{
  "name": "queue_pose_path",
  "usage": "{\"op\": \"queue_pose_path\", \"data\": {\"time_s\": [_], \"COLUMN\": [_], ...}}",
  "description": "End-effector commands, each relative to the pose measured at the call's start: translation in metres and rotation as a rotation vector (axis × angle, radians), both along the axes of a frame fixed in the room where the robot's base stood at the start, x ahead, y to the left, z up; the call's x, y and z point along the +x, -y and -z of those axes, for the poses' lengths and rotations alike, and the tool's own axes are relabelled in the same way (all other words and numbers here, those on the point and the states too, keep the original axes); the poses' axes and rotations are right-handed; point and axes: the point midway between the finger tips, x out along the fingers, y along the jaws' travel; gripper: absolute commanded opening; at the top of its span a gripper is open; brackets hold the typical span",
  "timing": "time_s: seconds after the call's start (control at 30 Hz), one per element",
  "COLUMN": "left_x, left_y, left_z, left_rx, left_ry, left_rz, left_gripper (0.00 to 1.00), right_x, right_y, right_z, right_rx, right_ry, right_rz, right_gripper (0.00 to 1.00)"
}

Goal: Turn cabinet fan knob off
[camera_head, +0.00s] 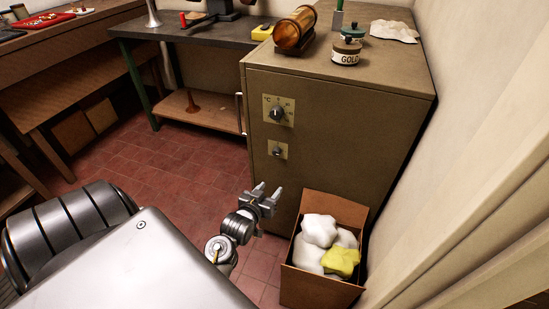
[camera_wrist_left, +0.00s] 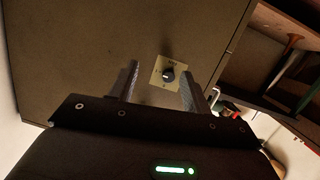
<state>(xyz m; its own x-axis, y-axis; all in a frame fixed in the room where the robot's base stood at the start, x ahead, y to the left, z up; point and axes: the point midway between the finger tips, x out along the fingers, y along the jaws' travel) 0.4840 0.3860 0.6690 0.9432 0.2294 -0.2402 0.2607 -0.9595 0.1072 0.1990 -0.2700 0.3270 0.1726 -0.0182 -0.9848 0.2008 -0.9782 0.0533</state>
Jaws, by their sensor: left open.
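The olive-brown cabinet (camera_head: 345,130) stands right of centre in the head view. Its side carries two pale yellow plates: an upper temperature dial with a dark knob (camera_head: 278,113), and a lower, smaller plate with the fan knob (camera_head: 277,151). My left gripper (camera_head: 266,191) is open and empty, below the fan knob and apart from it. In the left wrist view, a plate with one small dark knob (camera_wrist_left: 168,75), apparently the fan knob, shows between and beyond the open fingers (camera_wrist_left: 160,84). Its small markings are too blurred to read surely. My right gripper is not in view.
A cardboard box (camera_head: 310,289) with white and yellow cloths stands at the cabinet's foot, just right of my left gripper. A cabinet handle (camera_head: 240,113) is at the left edge. Red tiled floor (camera_head: 165,170) is clear to the left.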

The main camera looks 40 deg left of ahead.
Motion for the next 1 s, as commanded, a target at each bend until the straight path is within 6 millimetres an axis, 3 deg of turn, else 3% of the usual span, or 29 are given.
{"op": "queue_pose_path", "data": {"time_s": [0.1, 0.23, 0.57, 1.0], "left_x": [0.009, 0.011, 0.022, 0.095], "left_y": [-0.020, -0.033, -0.040, -0.065], "left_z": [-0.017, -0.029, -0.033, -0.032], "left_rx": [-0.010, -0.014, -0.013, -0.014], "left_ry": [0.144, 0.235, 0.261, 0.259], "left_rz": [-0.062, -0.100, -0.108, -0.107], "left_gripper": [0.49, 0.49, 0.49, 0.49], "right_x": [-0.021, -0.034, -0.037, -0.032], "right_y": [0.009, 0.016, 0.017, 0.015], "right_z": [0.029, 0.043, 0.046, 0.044], "right_rx": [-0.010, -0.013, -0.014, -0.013], "right_ry": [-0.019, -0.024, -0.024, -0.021], "right_rz": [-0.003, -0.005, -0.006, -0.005], "right_gripper": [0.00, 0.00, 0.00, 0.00]}}
